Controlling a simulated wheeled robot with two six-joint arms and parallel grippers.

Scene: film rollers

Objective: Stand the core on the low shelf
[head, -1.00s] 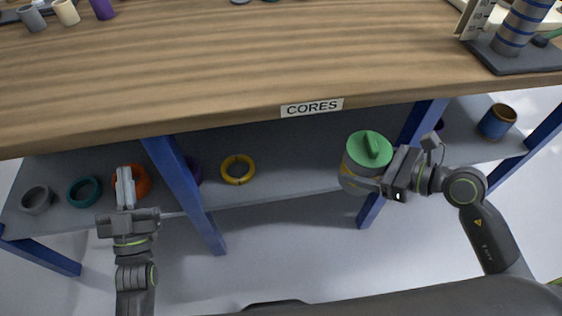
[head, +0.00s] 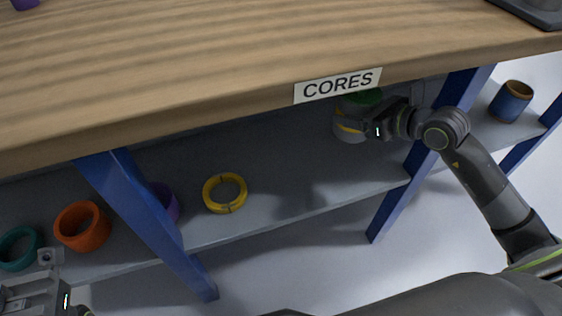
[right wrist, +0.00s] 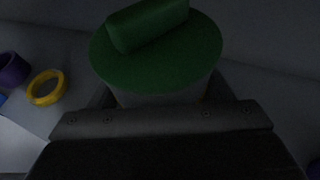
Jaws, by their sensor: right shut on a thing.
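The core (head: 349,131) is a pale cylinder with a yellow band and a green top; the table edge partly hides it in the head view. In the right wrist view its green top (right wrist: 158,48) with a raised green bar fills the upper middle. My right gripper (head: 362,124) is shut on its side and holds it upright, under the tabletop and over the low shelf (head: 290,170). I cannot tell whether its base touches the shelf. My left gripper (head: 40,280) is cut off at the lower left corner, apart from the core; its jaw opening is unclear.
On the shelf are a yellow ring (head: 209,194), a purple ring (head: 165,203), an orange ring (head: 80,226), a teal ring (head: 17,248) and a blue-brown cup (head: 511,102). Blue legs (head: 150,220) divide the shelf. The tabletop edge with a CORES label (head: 338,86) overhangs it. Shelf right of the yellow ring is clear.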

